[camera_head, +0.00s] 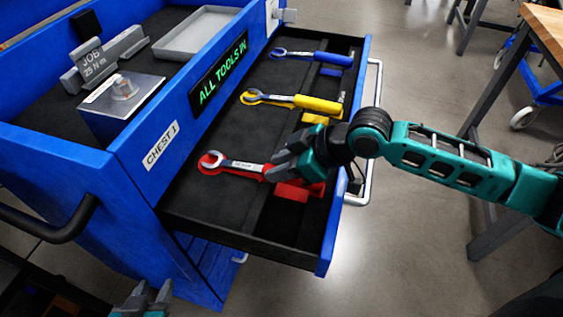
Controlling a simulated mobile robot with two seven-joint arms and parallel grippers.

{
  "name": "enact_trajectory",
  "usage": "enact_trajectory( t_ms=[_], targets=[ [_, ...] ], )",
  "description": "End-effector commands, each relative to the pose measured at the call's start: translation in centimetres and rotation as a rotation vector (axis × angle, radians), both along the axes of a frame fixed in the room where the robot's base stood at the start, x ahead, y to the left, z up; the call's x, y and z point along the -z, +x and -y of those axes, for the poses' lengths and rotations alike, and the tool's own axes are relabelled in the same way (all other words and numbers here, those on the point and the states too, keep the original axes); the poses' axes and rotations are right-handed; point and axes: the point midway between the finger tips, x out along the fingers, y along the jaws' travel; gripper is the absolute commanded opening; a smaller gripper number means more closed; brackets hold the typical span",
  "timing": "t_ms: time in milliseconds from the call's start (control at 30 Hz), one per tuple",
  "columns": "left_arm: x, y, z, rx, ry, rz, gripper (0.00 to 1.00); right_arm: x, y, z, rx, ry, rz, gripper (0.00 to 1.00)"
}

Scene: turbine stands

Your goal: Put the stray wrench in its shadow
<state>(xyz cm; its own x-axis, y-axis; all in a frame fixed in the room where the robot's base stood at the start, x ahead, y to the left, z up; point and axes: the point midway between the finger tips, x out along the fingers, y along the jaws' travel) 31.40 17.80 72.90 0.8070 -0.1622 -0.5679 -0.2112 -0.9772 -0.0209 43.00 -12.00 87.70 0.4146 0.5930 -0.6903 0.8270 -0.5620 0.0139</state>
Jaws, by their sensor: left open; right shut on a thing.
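The red-handled wrench (236,165) lies in the open drawer of the blue chest, nearest the front, with its open jaw end to the left. Red shows around its head, against the dark drawer floor. My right gripper (279,167) is shut on the red wrench at its handle, which the fingers partly hide. A yellow-handled wrench (300,101) and a blue-handled wrench (325,58) lie behind it in the same drawer. My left gripper (147,297) is open and empty at the bottom left edge, outside the drawer.
A display (219,72) on the chest reads "ALL TOOLS IN". The chest top holds a grey tray (200,35), a "JOB 25 N m" sign (93,60) and a block with a bolt (123,88). A wooden-topped table (545,25) stands at the right.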

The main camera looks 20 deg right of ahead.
Motion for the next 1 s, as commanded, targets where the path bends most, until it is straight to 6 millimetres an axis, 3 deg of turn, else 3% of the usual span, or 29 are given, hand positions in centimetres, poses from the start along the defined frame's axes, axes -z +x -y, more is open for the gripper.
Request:
enact_trajectory(
  t_ms=[33,167,200,500,700,800,1000],
  targets=[
    [0.17,-0.01,0.01,0.0,0.0,0.0,0.43,1.22,-0.48,0.3,0.0,-0.018,-0.026,0.0],
    [0.19,-0.02,0.03,0.001,-0.001,0.0,0.43,1.3,-0.51,0.34,0.0,-0.019,-0.027,0.0],
    [0.19,-0.02,0.04,0.001,-0.001,0.0,0.43,1.3,-0.52,0.35,0.0,-0.02,-0.027,0.31],
    [0.17,-0.04,0.08,0.002,-0.001,0.0,0.43,1.09,-0.43,0.28,0.001,-0.016,-0.022,0.59],
    [0.11,-0.04,0.09,0.002,-0.001,0.001,0.43,0.83,-0.35,0.2,0.0,-0.012,-0.018,0.59],
    [0.09,-0.03,0.09,0.002,-0.001,0.001,0.43,0.82,-0.34,0.2,0.0,-0.012,-0.018,0.68],
    [0.02,-0.02,0.09,0.002,-0.002,0.002,0.43,0.65,-0.29,0.18,0.0,-0.01,-0.015,0.68]
  ],
)
